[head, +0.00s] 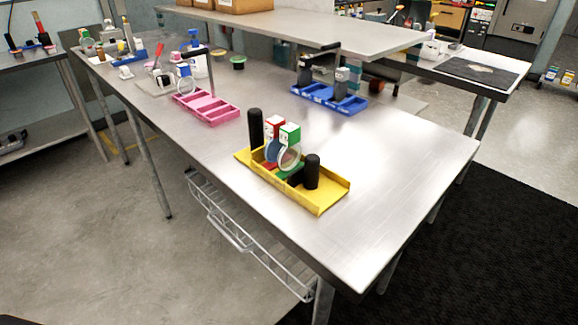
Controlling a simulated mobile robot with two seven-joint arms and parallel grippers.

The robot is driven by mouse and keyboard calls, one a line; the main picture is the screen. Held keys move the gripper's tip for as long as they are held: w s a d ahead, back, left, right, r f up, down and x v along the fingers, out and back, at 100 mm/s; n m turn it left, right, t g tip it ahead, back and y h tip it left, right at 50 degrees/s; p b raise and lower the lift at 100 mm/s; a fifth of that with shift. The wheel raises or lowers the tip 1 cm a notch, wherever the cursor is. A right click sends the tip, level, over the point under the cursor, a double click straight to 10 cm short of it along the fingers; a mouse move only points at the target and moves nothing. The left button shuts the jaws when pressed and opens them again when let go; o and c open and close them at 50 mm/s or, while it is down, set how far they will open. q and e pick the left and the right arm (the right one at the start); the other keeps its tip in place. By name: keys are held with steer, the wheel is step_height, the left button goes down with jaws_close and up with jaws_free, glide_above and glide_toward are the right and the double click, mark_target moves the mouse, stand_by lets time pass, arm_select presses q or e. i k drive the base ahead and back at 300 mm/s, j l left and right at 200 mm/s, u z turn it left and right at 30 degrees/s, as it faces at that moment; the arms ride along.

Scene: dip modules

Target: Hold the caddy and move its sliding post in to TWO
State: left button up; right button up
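A yellow caddy (328,200) sits on the near part of the steel table. A tall black post (256,128) stands at its left end and a shorter black post (312,171) stands toward its right end. Between them are a red-and-white block (274,124), a green-and-white block (290,135), a blue disc (272,150) and a pale ring (289,158). I cannot tell which post slides, and no TWO mark is readable. Neither of my grippers is in view.
A pink caddy (222,115) stands farther back on the left, and a blue caddy (322,96) with black items is at the back. A raised shelf (330,32) overhangs the table's rear. The steel table (400,170) is clear right of the yellow caddy. A wire basket (240,240) hangs below.

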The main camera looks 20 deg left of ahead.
mark_target(308, 175)
steer(key=i+j+z, duration=0.2)
steer(key=j, duration=0.25)
steer(key=j+z, duration=0.25)
steer(key=j, duration=0.2)
steer(key=i+j+z, duration=0.2)
steer(key=j, duration=0.3)
steer(key=k, duration=0.1)
